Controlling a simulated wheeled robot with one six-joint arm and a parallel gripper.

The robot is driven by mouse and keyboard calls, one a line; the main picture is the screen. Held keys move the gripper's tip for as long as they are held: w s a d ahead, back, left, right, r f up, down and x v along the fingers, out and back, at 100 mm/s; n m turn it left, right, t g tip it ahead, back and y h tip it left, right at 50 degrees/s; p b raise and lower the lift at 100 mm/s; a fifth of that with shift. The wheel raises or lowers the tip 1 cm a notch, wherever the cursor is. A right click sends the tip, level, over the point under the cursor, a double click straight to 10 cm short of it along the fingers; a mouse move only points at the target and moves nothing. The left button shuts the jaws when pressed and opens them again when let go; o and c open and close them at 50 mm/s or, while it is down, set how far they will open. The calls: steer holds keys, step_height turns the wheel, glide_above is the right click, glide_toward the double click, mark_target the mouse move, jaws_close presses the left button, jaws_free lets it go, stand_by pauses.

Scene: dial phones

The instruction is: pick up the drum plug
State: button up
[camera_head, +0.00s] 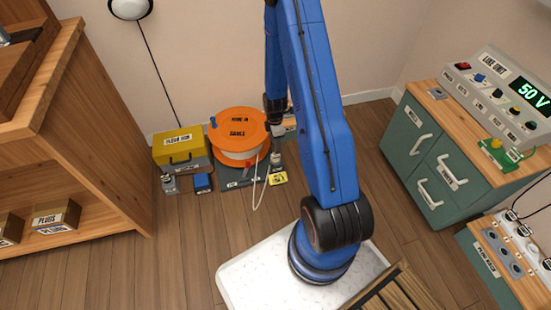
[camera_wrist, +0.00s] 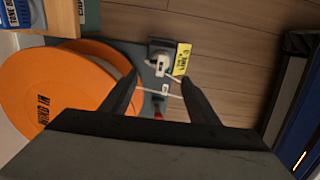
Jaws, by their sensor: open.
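The drum plug (camera_wrist: 160,66) is a small white plug with dark spots, on a dark grey block beside a yellow label (camera_wrist: 183,59) in the wrist view. In the head view, a pale piece that looks like it (camera_head: 276,158) shows just below my gripper (camera_head: 275,132). In the wrist view my gripper (camera_wrist: 157,78) is open, with one finger on each side of the plug's line. A white cable piece (camera_wrist: 160,91) lies between the fingers. The gap in height to the plug is hard to judge. The orange cable drum (camera_head: 240,127) stands left of my gripper.
A yellow toolbox (camera_head: 181,145) and a blue box (camera_head: 203,182) stand left of the drum. A loose white cable (camera_head: 257,190) hangs at its front. A wooden shelf (camera_head: 95,150) is at left, green cabinets (camera_head: 420,150) at right. The floor in front is clear.

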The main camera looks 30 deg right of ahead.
mark_target(276, 158)
steer(key=shift+s+d+f, duration=0.1)
steer(key=shift+s+f, duration=0.05)
steer(key=shift+f, duration=4.65)
steer(key=shift+c, duration=0.6)
steer(key=c, duration=1.2)
steer(key=shift+o, duration=0.2)
steer(key=shift+r, duration=0.1)
